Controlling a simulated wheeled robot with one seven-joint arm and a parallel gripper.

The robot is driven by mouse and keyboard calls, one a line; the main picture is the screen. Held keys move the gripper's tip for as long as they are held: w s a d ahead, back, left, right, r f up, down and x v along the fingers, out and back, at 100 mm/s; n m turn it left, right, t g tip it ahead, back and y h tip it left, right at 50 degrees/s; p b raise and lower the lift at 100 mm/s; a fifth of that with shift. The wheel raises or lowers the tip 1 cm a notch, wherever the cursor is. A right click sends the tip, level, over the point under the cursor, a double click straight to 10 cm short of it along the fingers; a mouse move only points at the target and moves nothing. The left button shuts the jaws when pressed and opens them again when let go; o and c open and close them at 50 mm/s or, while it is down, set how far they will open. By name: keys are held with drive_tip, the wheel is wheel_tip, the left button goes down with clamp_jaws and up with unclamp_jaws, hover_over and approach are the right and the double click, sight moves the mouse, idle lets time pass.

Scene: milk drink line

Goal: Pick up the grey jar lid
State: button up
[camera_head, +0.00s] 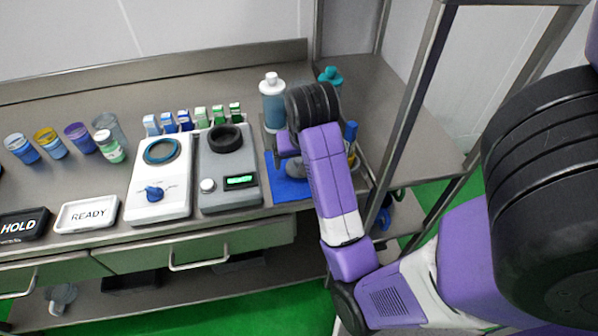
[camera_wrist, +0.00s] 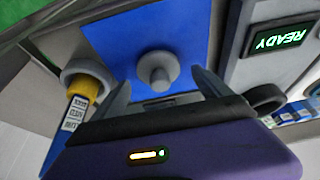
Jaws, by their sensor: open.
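The grey jar lid (camera_wrist: 158,72) lies on a blue mat (camera_wrist: 190,22) in the wrist view, its round knob facing the camera. My gripper (camera_wrist: 159,80) is open, with one finger on each side of the lid in that view. The fingers look apart from the lid; the gap in depth is hard to judge. In the head view, my purple arm reaches over the blue mat (camera_head: 288,190) and largely hides the lid and my fingers.
A grey device (camera_head: 228,185) with a lit READY display (camera_wrist: 279,38) stands beside the mat. On the other side is a yellow-banded container (camera_wrist: 85,85) with a label. A white-capped bottle (camera_head: 272,102) stands behind. A metal rack post (camera_head: 405,110) rises right of my arm.

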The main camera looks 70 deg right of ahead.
drive_tip(key=shift+x, duration=0.9)
drive_tip(key=c, duration=1.4)
drive_tip(key=shift+r, duration=0.15)
drive_tip(key=shift+c, duration=0.2)
